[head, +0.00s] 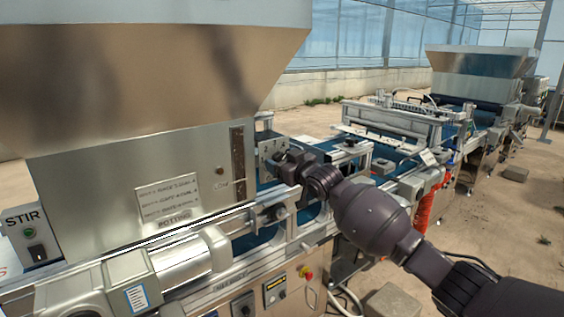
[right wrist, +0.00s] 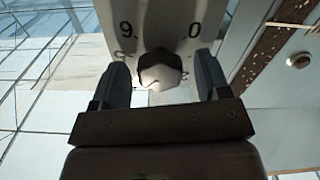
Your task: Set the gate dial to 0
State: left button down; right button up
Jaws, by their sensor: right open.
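In the right wrist view the gate dial's knob (right wrist: 160,72) is a dark, faceted piece with a pale end face. It sits in front of a light plate (right wrist: 150,18) marked with a 9 on the left and a 0 on the right; other marks beside the knob are partly hidden. My right gripper (right wrist: 161,84) is open, with one finger on each side of the knob and visible gaps between. In the head view my right gripper (head: 287,166) is at the metal bracket (head: 268,149) on the hopper's right side and hides the dial. I cannot tell which number the knob points to.
The large metal hopper (head: 110,130) with a label and a rusty strip stands left of the gripper. A STIR switch box (head: 35,240) is at far left. A blue conveyor with rails (head: 385,150) runs behind to the right.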

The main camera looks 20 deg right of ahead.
jog(key=c, duration=0.9)
jog(key=shift+n, duration=0.3)
